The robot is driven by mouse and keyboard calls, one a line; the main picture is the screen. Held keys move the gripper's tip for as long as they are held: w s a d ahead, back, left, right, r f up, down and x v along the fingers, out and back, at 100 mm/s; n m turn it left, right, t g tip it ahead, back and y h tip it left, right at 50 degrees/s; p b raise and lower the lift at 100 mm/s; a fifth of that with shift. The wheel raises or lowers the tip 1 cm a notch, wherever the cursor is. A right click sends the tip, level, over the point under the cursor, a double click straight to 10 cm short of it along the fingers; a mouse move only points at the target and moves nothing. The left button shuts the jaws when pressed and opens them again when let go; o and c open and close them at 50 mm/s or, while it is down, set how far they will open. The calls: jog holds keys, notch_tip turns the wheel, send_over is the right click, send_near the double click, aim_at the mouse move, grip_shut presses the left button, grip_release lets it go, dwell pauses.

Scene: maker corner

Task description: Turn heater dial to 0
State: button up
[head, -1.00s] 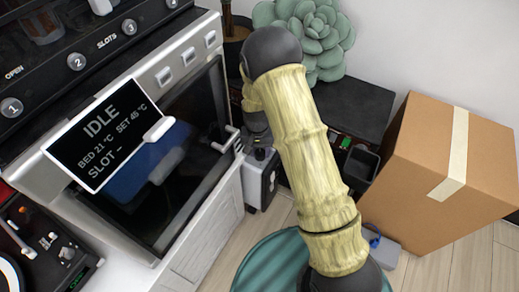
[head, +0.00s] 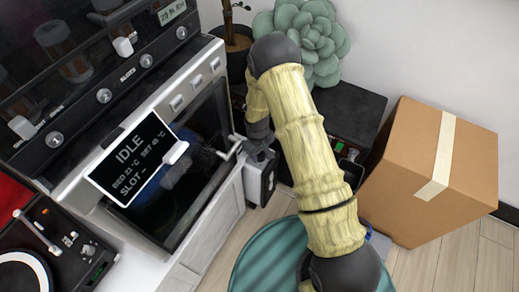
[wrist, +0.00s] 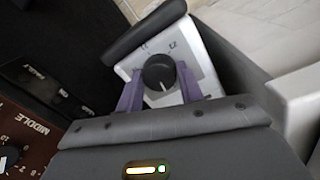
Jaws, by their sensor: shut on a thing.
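The heater (head: 256,183) is a small white and black box on the floor beside the white cabinet. The wrist view shows its pale top panel (wrist: 188,48) with printed marks, and a black round dial (wrist: 158,72) on it. A white line on the dial points toward the bottom of the picture. Most of the scale is too small or hidden to read. My gripper (wrist: 160,86) has its purple fingers on both sides of the dial, shut on it. In the head view the gripper is mostly hidden by my arm, just above the heater.
An oven-like machine (head: 190,150) with an IDLE display (head: 130,155) stands left of the heater. A cardboard box (head: 420,190) is at the right, and a potted succulent (head: 310,40) behind. In the wrist view, a brown panel with a MIDDLE dial (wrist: 8,155) is at lower left.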

jog(key=shift+n+p, duration=0.5)
jog(key=shift+n, duration=0.5)
jog(key=o, duration=1)
notch_tip(320, 180, up, 17)
jog(key=p, duration=0.4)
jog(key=shift+s+a+r, duration=0.2)
jog(key=shift+s+a, duration=0.15)
